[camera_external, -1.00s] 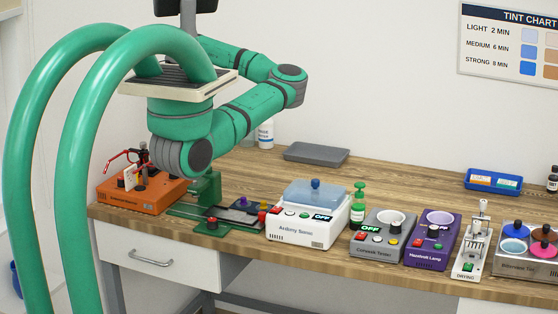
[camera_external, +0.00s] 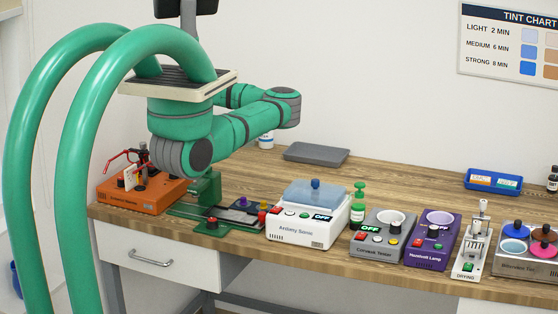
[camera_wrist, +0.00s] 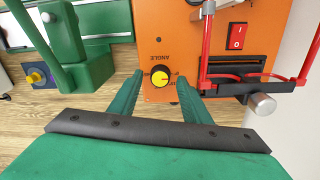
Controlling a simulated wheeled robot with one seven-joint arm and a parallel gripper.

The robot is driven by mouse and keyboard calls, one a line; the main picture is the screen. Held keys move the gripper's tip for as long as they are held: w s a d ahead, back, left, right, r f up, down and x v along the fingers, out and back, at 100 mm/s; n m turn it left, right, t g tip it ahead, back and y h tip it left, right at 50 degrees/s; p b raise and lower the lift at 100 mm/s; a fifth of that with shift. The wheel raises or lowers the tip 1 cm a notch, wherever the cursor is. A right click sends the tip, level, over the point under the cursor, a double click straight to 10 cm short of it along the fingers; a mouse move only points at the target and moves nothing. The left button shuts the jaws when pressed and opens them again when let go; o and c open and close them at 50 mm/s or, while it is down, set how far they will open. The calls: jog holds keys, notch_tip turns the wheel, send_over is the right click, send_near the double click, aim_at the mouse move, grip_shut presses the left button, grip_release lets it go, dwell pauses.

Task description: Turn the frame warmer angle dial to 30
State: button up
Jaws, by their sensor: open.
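The orange frame warmer (camera_external: 140,197) stands at the left end of the bench, and its face fills the top of the wrist view (camera_wrist: 188,40). Its angle dial (camera_wrist: 160,77), a round knob with a yellow cap and dark rim, sits below the word ANGLE. My gripper (camera_wrist: 158,80) is open, with one green finger on each side of the dial. I cannot tell whether either finger touches it. The dial's scale and setting are not readable. In the external view my arm hides the gripper and the dial.
A green device (camera_wrist: 75,50) stands to the left. A grey tray (camera_external: 316,153) lies behind.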

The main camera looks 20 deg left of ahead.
jog(key=shift+f, duration=0.35)
jog(key=c, duration=1.1)
jog(key=shift+o, duration=0.2)
